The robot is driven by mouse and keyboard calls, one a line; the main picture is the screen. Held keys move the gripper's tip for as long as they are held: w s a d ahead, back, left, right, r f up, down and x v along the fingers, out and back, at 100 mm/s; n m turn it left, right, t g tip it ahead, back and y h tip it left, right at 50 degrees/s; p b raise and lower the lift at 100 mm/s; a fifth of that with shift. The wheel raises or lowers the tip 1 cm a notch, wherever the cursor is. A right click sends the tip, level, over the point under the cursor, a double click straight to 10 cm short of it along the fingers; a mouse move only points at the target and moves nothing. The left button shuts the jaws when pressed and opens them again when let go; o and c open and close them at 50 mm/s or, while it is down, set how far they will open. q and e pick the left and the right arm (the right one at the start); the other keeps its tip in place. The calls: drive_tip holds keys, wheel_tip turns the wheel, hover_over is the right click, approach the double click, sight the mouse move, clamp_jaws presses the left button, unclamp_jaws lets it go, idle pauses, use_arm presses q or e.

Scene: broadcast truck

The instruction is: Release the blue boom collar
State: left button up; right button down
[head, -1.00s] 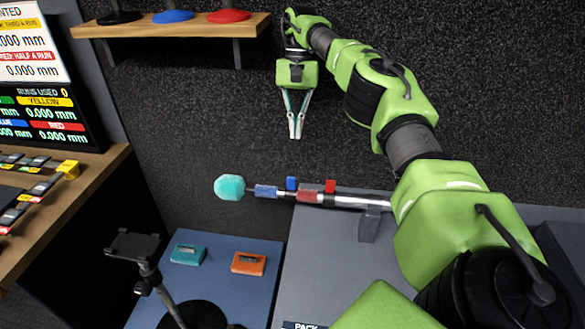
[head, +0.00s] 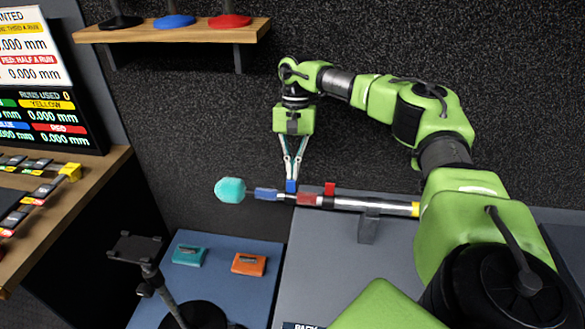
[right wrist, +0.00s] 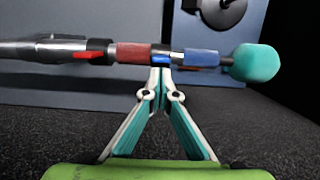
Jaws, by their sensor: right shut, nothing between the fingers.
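The boom pole (head: 345,203) lies level on a stand and has a teal foam tip (head: 230,190) at its left end. The blue collar's lever (head: 291,187) stands up from the pole between a blue sleeve (head: 265,194) and a red sleeve (head: 306,198). My right gripper (head: 291,178) points down with its fingertips together, right at the top of the blue lever. In the right wrist view, the closed fingertips (right wrist: 160,72) are at the blue collar (right wrist: 161,58). I cannot tell whether they touch it. My left gripper is not in view.
A red lever (head: 329,188) stands on the pole just right of the blue one. The stand (head: 368,228) holds the pole above a grey surface. A phone-style holder (head: 135,246), teal box (head: 188,255) and orange box (head: 249,264) are at lower left. A wooden shelf (head: 190,33) is above.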

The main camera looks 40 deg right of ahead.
drive_tip(key=shift+s+a, duration=0.15)
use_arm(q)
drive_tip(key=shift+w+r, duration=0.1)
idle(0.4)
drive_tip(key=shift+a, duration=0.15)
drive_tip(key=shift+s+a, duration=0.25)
use_arm(e)
drive_tip(key=shift+s+a+r+t+h, duration=0.1)
drive_tip(key=shift+s+a+t+h, duration=0.05)
drive_tip(key=shift+a+t+h, duration=0.2)
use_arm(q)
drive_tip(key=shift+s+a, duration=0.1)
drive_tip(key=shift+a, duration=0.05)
